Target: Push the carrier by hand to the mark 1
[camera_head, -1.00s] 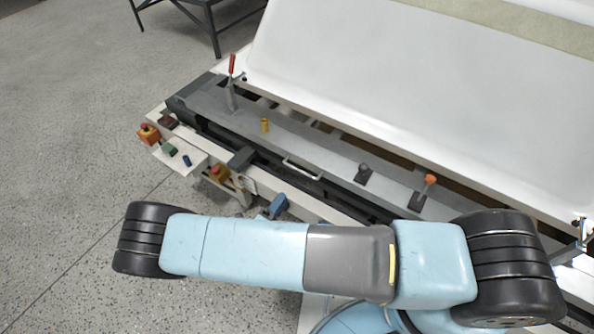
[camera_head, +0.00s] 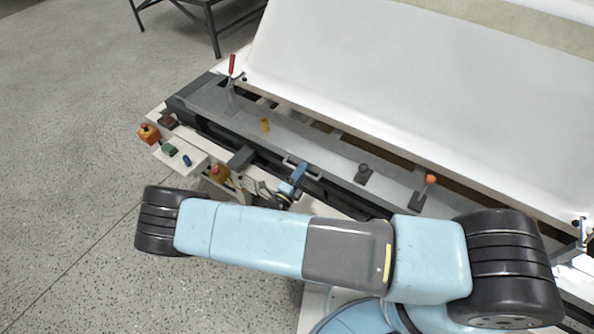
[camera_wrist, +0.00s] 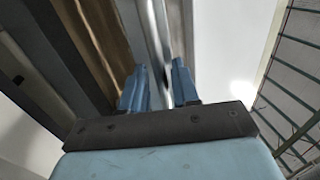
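The carrier (camera_head: 215,103) is a long dark-grey beam along the near side of the white tub shell. A bar handle (camera_head: 318,177) is on its near edge. My gripper (camera_head: 301,172) has blue fingers and is at this handle in the head view, partly hiding it. In the wrist view, my gripper (camera_wrist: 160,88) has its two fingers apart, with a pale metal bar (camera_wrist: 154,40) between them. I cannot tell whether the fingers touch the bar. I cannot make out a mark numbered 1.
The large white shell (camera_head: 400,85) lies behind the carrier. A control box (camera_head: 180,155) with buttons is at left.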

